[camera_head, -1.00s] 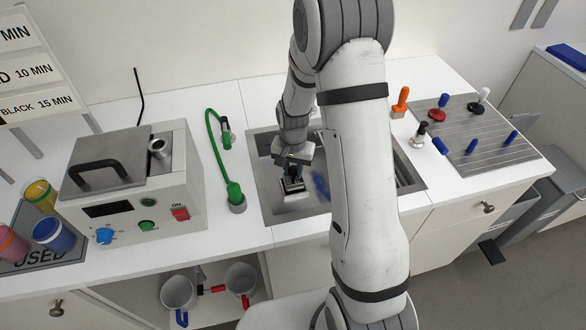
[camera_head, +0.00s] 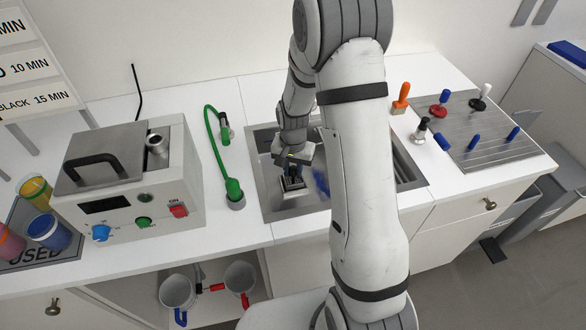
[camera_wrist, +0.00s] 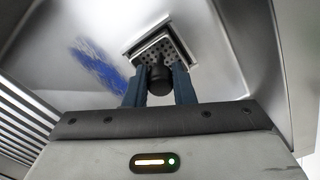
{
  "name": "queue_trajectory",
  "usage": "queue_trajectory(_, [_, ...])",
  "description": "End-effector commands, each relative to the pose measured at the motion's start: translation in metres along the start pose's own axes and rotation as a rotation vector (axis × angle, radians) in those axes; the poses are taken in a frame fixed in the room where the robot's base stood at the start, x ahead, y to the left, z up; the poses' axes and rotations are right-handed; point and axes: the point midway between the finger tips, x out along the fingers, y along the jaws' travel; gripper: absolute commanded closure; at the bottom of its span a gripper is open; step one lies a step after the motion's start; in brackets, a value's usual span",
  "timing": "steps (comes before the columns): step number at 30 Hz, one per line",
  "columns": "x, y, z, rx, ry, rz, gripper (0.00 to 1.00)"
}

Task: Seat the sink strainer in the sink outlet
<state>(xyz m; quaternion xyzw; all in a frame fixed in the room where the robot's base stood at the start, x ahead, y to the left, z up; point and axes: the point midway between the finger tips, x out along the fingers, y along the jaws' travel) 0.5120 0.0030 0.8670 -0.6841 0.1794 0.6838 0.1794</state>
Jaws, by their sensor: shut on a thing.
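The sink strainer is a small square perforated metal plate (camera_wrist: 168,47) with a black knob. My gripper (camera_wrist: 160,85) is shut on the knob, one dark finger on each side. In the wrist view the strainer lies over a square metal-edged outlet (camera_wrist: 131,52), with outlet edges showing beside it. I cannot tell whether the plate is down inside the outlet or just above it. In the head view my gripper (camera_head: 293,172) points down into the left part of the sink (camera_head: 275,208), where the strainer is mostly hidden.
A blue smear (camera_wrist: 98,65) marks the sink floor beside the outlet. Sink walls stand close around my gripper. A green hose (camera_head: 215,150) lies left of the sink, near a grey machine (camera_head: 130,185). A ribbed board with coloured-handled tools (camera_head: 485,145) is at the right.

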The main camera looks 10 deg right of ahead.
Motion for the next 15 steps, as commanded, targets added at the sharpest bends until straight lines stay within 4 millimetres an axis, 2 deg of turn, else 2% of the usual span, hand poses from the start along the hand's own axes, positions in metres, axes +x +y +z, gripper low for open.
queue_trajectory(5, [0.0048,0.0000,-0.0001,0.000,0.000,0.000,1.00])
queue_trajectory(6, [0.0047,-0.0001,-0.0001,0.000,0.000,0.000,0.76])
queue_trajectory(15, [0.0038,0.0000,0.0000,0.000,0.000,0.000,0.52])
